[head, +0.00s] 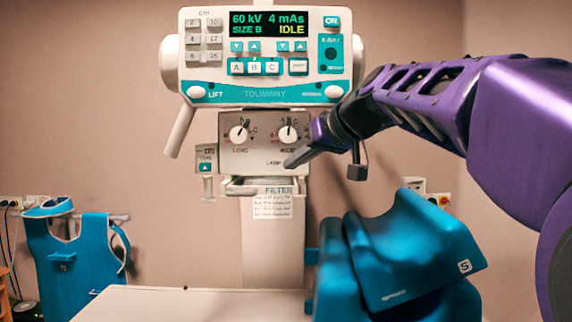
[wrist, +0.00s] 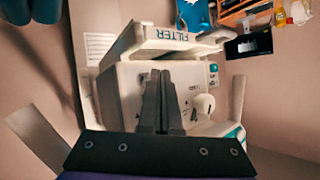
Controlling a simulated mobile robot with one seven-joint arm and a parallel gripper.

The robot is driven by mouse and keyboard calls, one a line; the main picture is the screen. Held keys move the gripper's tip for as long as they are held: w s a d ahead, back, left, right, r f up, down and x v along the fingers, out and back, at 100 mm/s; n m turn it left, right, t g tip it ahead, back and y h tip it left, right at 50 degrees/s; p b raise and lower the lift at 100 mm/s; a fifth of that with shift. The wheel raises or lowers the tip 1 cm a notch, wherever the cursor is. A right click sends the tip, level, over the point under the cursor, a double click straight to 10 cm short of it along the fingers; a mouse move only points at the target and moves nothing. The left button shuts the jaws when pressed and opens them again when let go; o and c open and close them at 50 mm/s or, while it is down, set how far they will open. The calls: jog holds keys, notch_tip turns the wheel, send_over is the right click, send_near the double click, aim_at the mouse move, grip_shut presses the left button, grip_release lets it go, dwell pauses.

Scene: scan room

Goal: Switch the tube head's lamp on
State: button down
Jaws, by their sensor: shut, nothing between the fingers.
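The tube head's control panel (head: 265,92) hangs on the column, its display reading 60 kV, 4 mAs, SIZE B and IDLE. Below it is a grey box (head: 262,150) with two white dial knobs, the left one (head: 239,133) and the right one (head: 287,134). A small label, seemingly LAMP, is at the box's lower edge, partly beside my fingers. My gripper (head: 290,163) is shut and empty, its tips in front of the box's lower right. In the wrist view my shut fingers (wrist: 154,85) overlap the box face (wrist: 130,80) beside a white knob (wrist: 204,104). Contact cannot be told.
A FILTER tray (wrist: 175,36) juts from the box, and its notice (head: 272,202) hangs below in the head view. Blue padded supports (head: 400,255) stand front right beneath my arm. A blue apron (head: 75,260) hangs at left. The pale tabletop (head: 190,304) looks clear.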

jog(key=shift+w, duration=0.1)
jog(key=shift+w, duration=0.3)
jog(key=shift+w, duration=0.4)
dwell(0.7)
jog(key=shift+s, duration=0.15)
jog(key=shift+s+b, duration=0.3)
jog(key=shift+s, duration=0.35)
jog(key=shift+s+r+b, duration=0.15)
jog(key=shift+s+b, duration=1.1)
jog(key=shift+s, duration=1.5)
jog(key=shift+w, duration=0.15)
